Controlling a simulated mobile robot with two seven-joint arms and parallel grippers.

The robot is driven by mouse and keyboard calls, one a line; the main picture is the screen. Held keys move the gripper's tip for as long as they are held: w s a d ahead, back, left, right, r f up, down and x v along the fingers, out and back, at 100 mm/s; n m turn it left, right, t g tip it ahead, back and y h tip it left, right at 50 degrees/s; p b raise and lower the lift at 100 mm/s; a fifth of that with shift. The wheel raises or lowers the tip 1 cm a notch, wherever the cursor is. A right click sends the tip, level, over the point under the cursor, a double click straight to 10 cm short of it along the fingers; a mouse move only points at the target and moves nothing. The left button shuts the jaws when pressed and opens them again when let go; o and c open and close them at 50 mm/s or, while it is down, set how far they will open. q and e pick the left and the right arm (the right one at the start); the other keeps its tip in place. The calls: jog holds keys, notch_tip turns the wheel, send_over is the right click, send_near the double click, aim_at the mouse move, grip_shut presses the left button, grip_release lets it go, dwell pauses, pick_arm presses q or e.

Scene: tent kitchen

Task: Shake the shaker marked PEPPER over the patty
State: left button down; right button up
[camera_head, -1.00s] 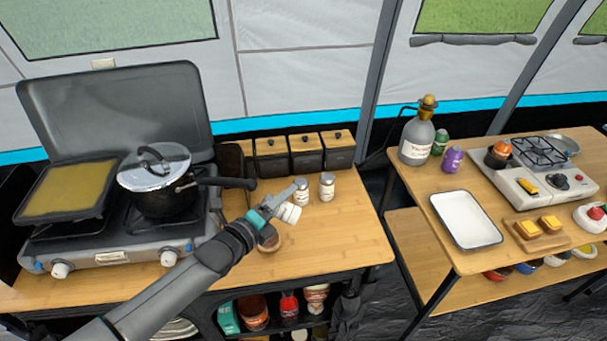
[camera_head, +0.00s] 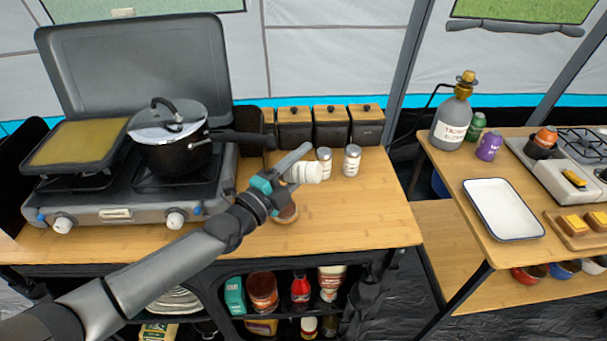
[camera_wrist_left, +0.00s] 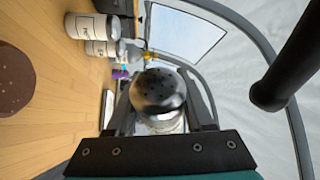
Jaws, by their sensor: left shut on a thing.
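My left gripper (camera_head: 288,172) is shut on a white shaker (camera_head: 306,173) and holds it above the table, tipped onto its side with its pale end to the right. In the left wrist view the held shaker's dark metal cap with holes (camera_wrist_left: 158,92) faces the camera, between the fingers. Its label cannot be read. The brown round patty (camera_head: 287,213) lies on the table below and slightly left of the held shaker; it also shows at the left of the wrist view (camera_wrist_left: 15,78). My right gripper is not in view.
Two labelled shakers, one left (camera_head: 323,162) and one right (camera_head: 351,161), stand upright behind the gripper. Dark canisters (camera_head: 330,128) line the back. A stove with a lidded pot (camera_head: 170,140) is at left; its handle reaches toward the gripper. The table's front right is clear.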

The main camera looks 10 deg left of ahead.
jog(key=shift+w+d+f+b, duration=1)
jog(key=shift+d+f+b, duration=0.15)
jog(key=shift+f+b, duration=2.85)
pick_arm(q)
jog(key=r+n+t+p, duration=0.1)
jog(key=n+p, duration=0.1)
jog(key=r+n+p, duration=0.2)
jog(key=r+n+t+p, duration=0.1)
jog(key=n+p, duration=0.1)
jog(key=shift+a+r+n+t+y, duration=0.2)
jog(key=shift+r+n+t+y, duration=0.1)
jog(key=shift+y, duration=0.1)
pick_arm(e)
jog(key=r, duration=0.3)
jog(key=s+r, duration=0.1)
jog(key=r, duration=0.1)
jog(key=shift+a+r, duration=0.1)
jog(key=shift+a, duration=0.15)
pick_arm(q)
jog(key=shift+f, duration=0.1)
notch_tip(320, 180, down, 4)
jog(key=b, duration=0.3)
jog(key=shift+f, duration=0.25)
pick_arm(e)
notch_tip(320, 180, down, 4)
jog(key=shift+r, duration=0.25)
pick_arm(q)
jog(key=shift+r, duration=0.1)
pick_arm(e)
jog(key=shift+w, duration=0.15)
